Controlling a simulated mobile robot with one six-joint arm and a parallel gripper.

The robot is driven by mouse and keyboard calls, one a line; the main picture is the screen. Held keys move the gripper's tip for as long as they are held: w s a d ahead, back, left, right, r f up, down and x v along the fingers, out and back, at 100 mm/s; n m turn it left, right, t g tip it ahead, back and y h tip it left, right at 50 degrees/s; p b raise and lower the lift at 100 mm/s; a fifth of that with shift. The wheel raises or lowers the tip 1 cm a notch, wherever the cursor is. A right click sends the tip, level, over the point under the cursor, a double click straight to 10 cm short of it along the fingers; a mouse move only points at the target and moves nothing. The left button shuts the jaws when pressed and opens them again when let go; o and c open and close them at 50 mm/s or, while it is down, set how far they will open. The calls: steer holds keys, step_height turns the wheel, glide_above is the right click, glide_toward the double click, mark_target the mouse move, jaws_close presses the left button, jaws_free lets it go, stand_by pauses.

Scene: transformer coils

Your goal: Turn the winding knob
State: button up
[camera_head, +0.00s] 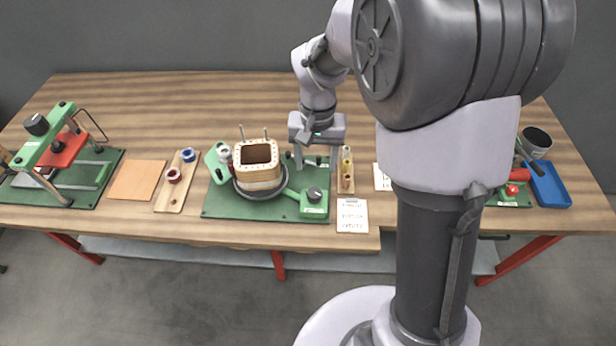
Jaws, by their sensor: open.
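The winding station stands on a dark green mat (225,205) near the front middle of the table. It carries a square wooden coil former (258,179) on a dark round plate. At its right is a green box with a dark round knob (314,194), which I take for the winding knob. My gripper (305,166) points down behind and a little above the knob, at its upper left in the picture. Its fingers look apart, with nothing seen between them. It seems clear of the knob, though the exact gap is hard to tell.
A wooden block with small bottles (346,170) stands right of my gripper. A white card (352,216) lies in front of it. A board with spools (173,180) and a green press (45,150) are at left. A blue tray (549,185) is at right. The back of the table is clear.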

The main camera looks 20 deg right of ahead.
mark_target(315, 192)
step_height(315, 192, down, 12)
steer(key=b, duration=0.4)
jaws_close()
